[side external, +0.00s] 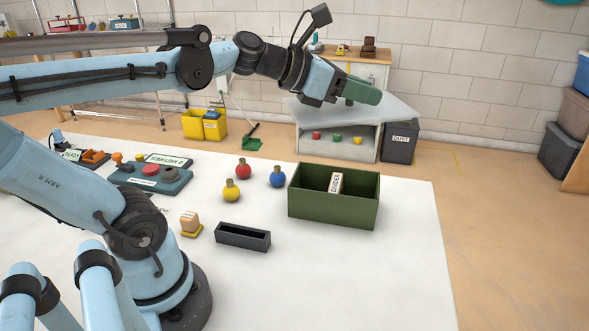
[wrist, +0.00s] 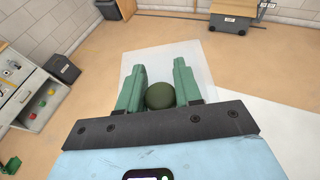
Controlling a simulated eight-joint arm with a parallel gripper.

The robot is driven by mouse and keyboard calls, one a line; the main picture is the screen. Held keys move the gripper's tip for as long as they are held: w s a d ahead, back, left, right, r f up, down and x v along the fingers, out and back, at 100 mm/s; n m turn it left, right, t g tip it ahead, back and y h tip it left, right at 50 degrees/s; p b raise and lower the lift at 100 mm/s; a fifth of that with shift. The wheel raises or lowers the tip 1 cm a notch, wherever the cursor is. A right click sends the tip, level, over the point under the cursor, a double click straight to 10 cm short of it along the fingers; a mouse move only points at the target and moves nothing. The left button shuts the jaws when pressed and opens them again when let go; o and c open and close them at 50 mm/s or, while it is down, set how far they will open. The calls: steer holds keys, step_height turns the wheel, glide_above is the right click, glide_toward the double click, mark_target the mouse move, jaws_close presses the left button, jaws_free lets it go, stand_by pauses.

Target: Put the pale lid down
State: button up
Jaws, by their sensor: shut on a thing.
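My gripper (side external: 372,95) is raised high over the far side of the white table. In the wrist view its two green fingers (wrist: 159,70) are shut on the round dark green knob (wrist: 160,96) of the pale lid (wrist: 192,54). The lid is a thin, flat, whitish rectangle. In the side view the lid (side external: 403,112) shows behind and below the fingers, in the air and apart from the table; its knob is hidden there by the fingers. The open green box (side external: 333,210) stands on the table below, with a pale labelled block (side external: 336,183) inside.
Red (side external: 243,170), blue (side external: 278,178) and yellow (side external: 231,192) knobbed balls stand left of the box. A narrow dark tray (side external: 243,238) and a wooden block on a yellow base (side external: 190,225) are nearer. Bare white tabletop (side external: 400,265) lies right and in front of the box.

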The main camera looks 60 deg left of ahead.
steer(key=shift+w+d+f, duration=0.1)
steer(key=shift+w+f, duration=0.1)
steer(key=shift+f, duration=0.2)
steer(key=d+f+m+g+h, duration=0.3)
steer(key=d+f+m+h, duration=0.1)
steer(key=f, duration=0.4)
steer(key=shift+s+f+m+g+h, duration=0.3)
steer(key=shift+s+f+m+h, duration=0.1)
steer(key=shift+m+h, duration=0.3)
steer(key=w+a+f, duration=0.4)
steer(key=a+f, duration=0.6)
steer(key=shift+w+a+f, duration=0.25)
steer(key=shift+f, duration=0.05)
steer(key=shift+f, duration=0.15)
steer(key=o, duration=1.1)
